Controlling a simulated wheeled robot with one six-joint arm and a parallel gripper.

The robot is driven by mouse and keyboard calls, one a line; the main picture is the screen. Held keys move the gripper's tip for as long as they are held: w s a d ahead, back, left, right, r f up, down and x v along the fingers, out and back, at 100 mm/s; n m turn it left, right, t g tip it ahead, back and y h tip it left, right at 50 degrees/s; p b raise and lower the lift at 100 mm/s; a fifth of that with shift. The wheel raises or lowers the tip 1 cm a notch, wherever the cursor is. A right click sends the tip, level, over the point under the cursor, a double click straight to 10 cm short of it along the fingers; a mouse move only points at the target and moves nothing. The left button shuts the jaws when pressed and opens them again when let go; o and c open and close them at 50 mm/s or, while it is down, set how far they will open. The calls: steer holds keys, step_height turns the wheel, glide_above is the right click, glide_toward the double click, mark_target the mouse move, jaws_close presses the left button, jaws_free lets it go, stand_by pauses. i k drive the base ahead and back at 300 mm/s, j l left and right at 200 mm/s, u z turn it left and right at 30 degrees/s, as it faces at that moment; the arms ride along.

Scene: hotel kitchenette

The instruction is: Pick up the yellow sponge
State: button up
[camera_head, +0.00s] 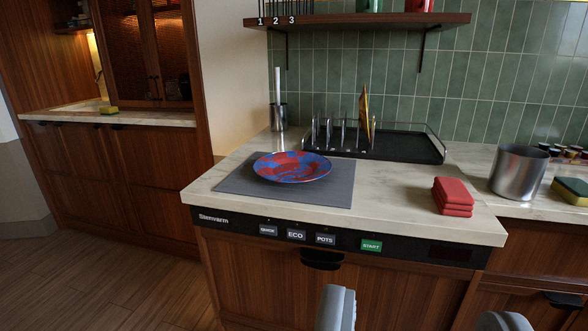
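A sponge with a yellow body and a dark green top (570,194) lies on the right counter, cut off by the right edge of the view. A second, smaller-looking yellow and green sponge (108,110) lies far off on the left counter. My gripper (420,319) shows at the bottom edge as two grey fingertips set wide apart. It is open with nothing visible between the fingers. It is in front of the dishwasher front in the picture, apart from both sponges.
A steel pot (518,173) stands just left of the right sponge, with small jars (566,152) behind. Folded red cloths (453,197), a patterned plate (292,167) on a grey mat (338,193) and a dish rack (420,147) occupy the counter. A shelf (380,19) hangs above.

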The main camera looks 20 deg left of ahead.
mark_target(108, 110)
steer(key=u, duration=1.5)
steer(key=i+j+u, duration=0.15)
steer(key=i+u, duration=0.3)
steer(key=i, duration=0.15)
steer(key=i+u, duration=0.4)
steer(key=i, duration=0.2)
steer(key=i+z, duration=0.15)
steer(key=i, duration=0.3)
steer(key=i+j+z, duration=0.2)
steer(key=i, duration=0.3)
steer(key=i+j+z, duration=0.15)
steer(key=i, duration=0.3)
steer(key=i+l+z, duration=0.15)
steer(key=i+z, duration=0.2)
steer(key=i, duration=0.15)
steer(key=i+z, duration=0.3)
steer(key=i, duration=0.2)
steer(key=i+l+u, duration=0.25)
steer(key=i+l, duration=0.15)
steer(key=i, duration=0.15)
steer(key=i+l+u, duration=0.25)
steer(key=i+l, duration=0.25)
